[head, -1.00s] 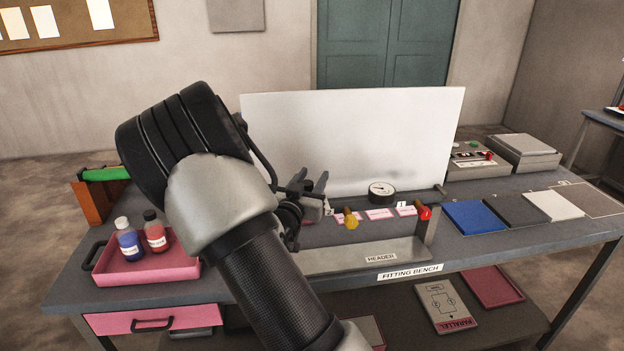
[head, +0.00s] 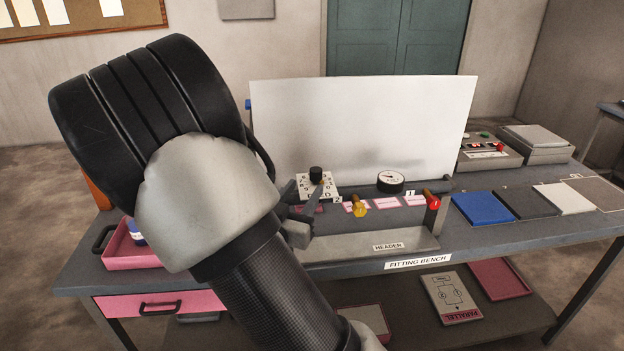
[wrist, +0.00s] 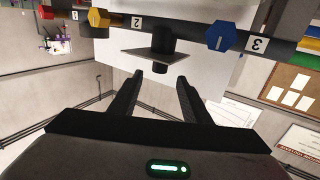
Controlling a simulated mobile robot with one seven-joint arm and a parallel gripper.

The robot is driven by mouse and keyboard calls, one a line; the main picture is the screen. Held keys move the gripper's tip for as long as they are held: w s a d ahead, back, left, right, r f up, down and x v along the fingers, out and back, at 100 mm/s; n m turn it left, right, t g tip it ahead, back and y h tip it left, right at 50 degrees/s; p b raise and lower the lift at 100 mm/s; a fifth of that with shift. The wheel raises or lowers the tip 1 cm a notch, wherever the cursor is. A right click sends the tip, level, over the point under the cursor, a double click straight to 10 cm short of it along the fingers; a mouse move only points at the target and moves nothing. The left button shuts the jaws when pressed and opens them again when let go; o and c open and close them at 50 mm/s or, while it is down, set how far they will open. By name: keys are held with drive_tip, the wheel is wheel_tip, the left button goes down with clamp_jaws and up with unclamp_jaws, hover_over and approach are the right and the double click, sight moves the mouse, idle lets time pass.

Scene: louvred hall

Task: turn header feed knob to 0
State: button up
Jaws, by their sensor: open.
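A yellow handle (head: 357,206), a red handle (head: 433,201) and a gauge (head: 390,182) are right of the dial. A blue handle (wrist: 220,36) is beside the knob in the wrist view. A white board (head: 365,125) stands behind. A pink tray (head: 150,256) is at left.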

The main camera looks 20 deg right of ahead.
drive_tip(key=shift+v, duration=2.2)
drive_tip(key=w+a+r+g+y+p, duration=0.1)
drive_tip(key=w+a+y+p, duration=0.15)
drive_tip(key=a+y, duration=0.45)
drive_tip(key=s+a+r+n+g+y+p, duration=0.2)
drive_tip(key=s+a+r+n+y, duration=0.35)
drive_tip(key=r+y, duration=0.2)
drive_tip(key=s+d+r+n+g+h, duration=0.1)
drive_tip(key=s+d+r+g, duration=0.1)
drive_tip(key=s, duration=0.7)
drive_tip(key=s+d+r+n+g+h+p, duration=0.1)
drive_tip(key=s+d+r+n+g, duration=0.1)
drive_tip(key=s, duration=0.7)
drive_tip(key=shift+s+d+r, duration=0.2)
drive_tip(key=shift+d+r, duration=0.45)
drive_tip(key=shift+d, duration=0.15)
